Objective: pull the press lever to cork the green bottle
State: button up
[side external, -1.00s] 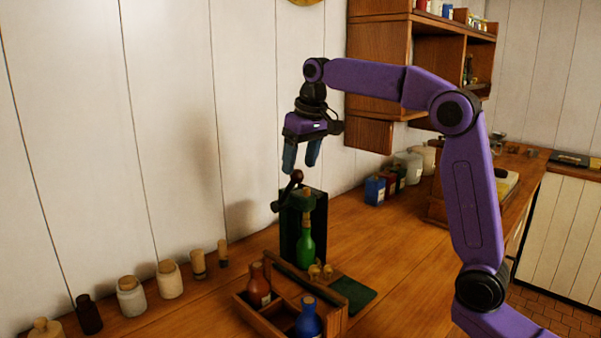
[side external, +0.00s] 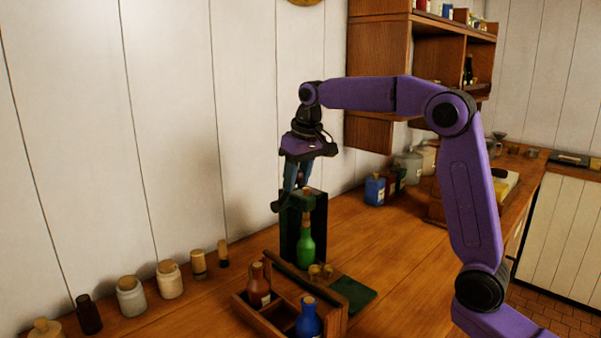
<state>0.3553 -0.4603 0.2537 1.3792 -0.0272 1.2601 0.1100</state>
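The green bottle (side external: 306,250) stands upright in the dark green press (side external: 320,228), under its head. The press lever (side external: 282,205) sticks out at the upper left of the press. My gripper (side external: 297,186) points down at the lever's upper end, with its blue fingers overlapping each other in this view. The lever's round knob is hidden behind or between the fingers. I cannot tell whether the fingers touch or grip it. Small corks (side external: 314,271) sit beside the bottle, near the press foot.
Jars (side external: 170,280) line the wall at left. A wall cabinet (side external: 378,75) hangs behind my arm. Counter right of the mat is clear.

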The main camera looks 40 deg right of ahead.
jog(key=shift+s+f, duration=0.95)
jog(key=shift+s, duration=0.1)
